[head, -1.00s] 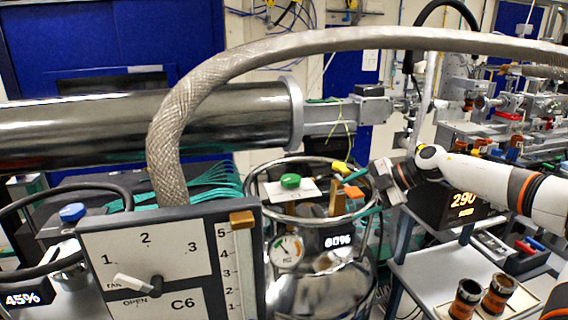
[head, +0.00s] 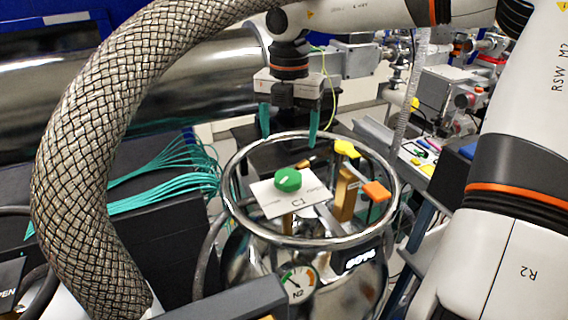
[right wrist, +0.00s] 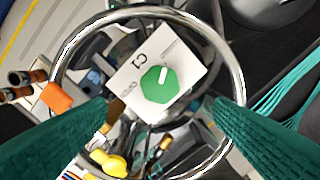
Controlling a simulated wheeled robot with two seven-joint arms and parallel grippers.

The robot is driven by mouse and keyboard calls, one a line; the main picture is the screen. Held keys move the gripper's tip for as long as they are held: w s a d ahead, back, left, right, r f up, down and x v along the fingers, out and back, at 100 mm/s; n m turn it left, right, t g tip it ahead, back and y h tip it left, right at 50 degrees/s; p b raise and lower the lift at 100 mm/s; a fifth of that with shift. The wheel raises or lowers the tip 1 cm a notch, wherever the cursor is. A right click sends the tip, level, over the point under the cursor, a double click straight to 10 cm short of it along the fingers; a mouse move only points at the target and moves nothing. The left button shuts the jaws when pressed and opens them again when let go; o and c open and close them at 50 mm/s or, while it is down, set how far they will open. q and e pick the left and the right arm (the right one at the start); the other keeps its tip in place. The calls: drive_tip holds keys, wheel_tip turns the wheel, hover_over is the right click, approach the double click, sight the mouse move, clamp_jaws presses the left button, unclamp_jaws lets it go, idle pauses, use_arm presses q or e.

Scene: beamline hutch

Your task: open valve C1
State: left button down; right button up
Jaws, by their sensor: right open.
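Valve C1 is a green knob (head: 288,179) with a white pointer mark, on a white plate (head: 268,199) lettered C1. It sits inside the steel ring (head: 229,184) on top of a shiny vessel. In the right wrist view the knob (right wrist: 159,88) is a green octagon and its mark slants toward the upper right. My right gripper (head: 289,126) points down with its teal fingers apart and empty, above the ring in the head view. In the right wrist view the knob lies between the fingers (right wrist: 163,108) and appears untouched. My left gripper is out of view.
A yellow knob (head: 346,149) and an orange handle (head: 375,190) stand at the ring's right side. A thick braided hose (head: 90,150) arches at left. A gauge marked N2 (head: 298,284) is on the vessel's front. Teal cables (head: 170,175) lie behind left.

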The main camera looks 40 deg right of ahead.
sight(289, 176)
wheel_tip(289, 176, down, 10)
drive_tip(key=shift+r+p, duration=0.1)
drive_tip(key=shift+p, duration=1)
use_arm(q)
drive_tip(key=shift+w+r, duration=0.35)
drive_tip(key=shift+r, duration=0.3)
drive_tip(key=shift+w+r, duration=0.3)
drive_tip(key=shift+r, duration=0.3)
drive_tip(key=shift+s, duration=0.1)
